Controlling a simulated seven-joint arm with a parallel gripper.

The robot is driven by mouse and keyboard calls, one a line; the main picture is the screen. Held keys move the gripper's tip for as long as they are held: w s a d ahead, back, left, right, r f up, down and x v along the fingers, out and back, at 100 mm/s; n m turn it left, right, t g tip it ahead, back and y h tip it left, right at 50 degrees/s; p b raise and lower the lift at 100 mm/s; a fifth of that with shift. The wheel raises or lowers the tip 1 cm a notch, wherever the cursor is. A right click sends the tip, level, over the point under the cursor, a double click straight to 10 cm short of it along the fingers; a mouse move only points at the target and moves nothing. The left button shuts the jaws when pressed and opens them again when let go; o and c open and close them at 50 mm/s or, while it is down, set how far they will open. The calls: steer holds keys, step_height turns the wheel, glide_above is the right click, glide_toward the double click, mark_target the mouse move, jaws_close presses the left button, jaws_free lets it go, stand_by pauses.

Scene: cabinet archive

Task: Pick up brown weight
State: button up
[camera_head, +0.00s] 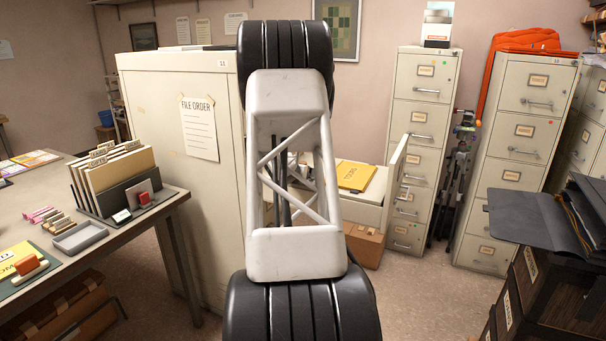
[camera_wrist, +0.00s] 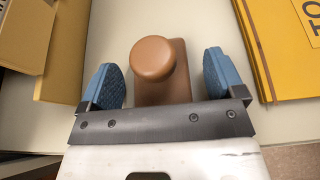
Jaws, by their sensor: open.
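The brown weight (camera_wrist: 153,60) shows in the wrist view, a block with a round knob on top, resting on a pale surface. My gripper (camera_wrist: 165,78) is open, with one blue-padded finger on each side of the weight and a visible space between each finger and it. The lower part of the weight is hidden behind the gripper's dark bar. In the head view my own arm covers the middle, and neither the weight nor my gripper can be seen there.
A yellow folder (camera_wrist: 285,45) lies right of the weight, and tan folders (camera_wrist: 62,50) lie to the left. In the head view, an open drawer (camera_head: 368,212) holds a yellow folder (camera_head: 355,175). A tall cabinet (camera_head: 150,110) stands left of my arm, and filing cabinets (camera_head: 423,110) stand to the right.

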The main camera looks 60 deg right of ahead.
steer(key=c, duration=1.3)
steer(key=shift+r, duration=0.15)
steer(key=shift+r, duration=1.75)
steer(key=s+a, duration=0.3)
steer(key=a, duration=0.4)
steer(key=s+a+r, duration=0.1)
steer(key=s+a, duration=0.3)
steer(key=a, duration=0.3)
steer(key=shift+s, duration=0.15)
steer(key=shift+a+r, duration=0.1)
steer(key=shift+r, duration=0.05)
